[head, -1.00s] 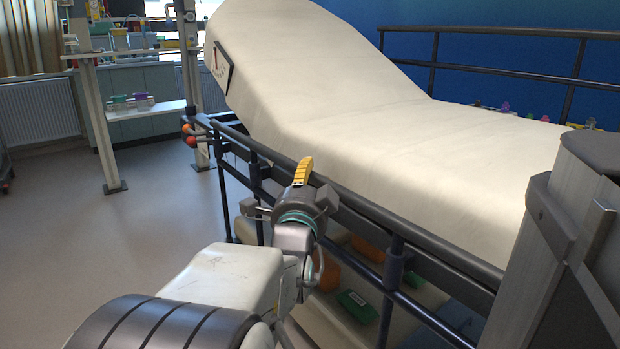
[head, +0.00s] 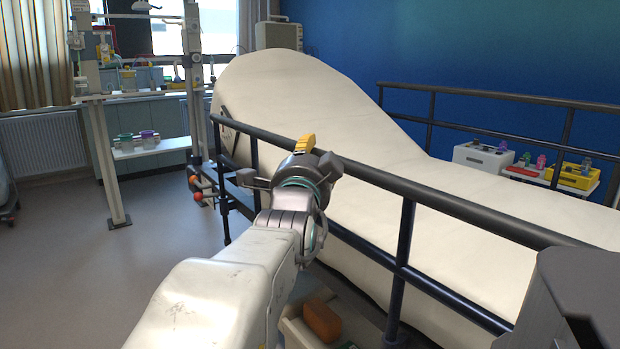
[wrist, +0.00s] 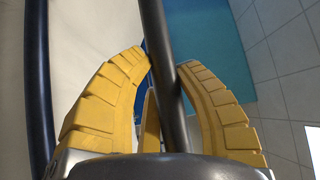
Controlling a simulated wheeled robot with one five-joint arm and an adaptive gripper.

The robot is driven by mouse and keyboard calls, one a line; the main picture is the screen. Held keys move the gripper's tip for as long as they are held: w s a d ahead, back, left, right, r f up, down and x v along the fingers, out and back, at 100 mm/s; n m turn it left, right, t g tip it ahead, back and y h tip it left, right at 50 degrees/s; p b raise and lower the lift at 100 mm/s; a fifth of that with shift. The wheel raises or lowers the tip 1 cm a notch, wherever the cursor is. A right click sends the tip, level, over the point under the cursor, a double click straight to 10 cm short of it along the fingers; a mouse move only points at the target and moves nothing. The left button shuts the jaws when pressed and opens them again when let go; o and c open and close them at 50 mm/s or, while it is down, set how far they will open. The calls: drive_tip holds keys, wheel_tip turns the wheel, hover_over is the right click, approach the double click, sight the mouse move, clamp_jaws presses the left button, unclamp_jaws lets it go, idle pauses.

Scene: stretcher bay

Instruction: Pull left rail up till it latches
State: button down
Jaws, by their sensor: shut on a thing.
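The near side rail (head: 455,208) is a dark tubular frame that runs along the stretcher's near edge. Its top bar stands above the near side of the pale mattress (head: 290,95). My gripper (head: 305,146) is on the top bar toward its far end, with one yellow finger showing above it. Red-orange knobs (head: 195,189) sit at the rail's far lower end. The latch itself cannot be made out.
The far rail (head: 480,94) stands up along the blue wall. A white box (head: 478,158) and a yellow box (head: 574,177) are beyond the mattress. A shelf frame (head: 108,160) stands at the back left. An orange item (head: 322,320) lies below the rail.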

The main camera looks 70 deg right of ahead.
wheel_tip(320, 180, up, 9)
drive_tip(key=p, duration=0.3)
drive_tip(key=shift+r+p, duration=0.1)
drive_tip(key=shift+p, duration=0.2)
drive_tip(key=c, duration=0.8)
unclamp_jaws()
drive_tip(key=shift+a, duration=0.1)
drive_tip(key=v, duration=1.2)
drive_tip(key=shift+f, duration=0.25)
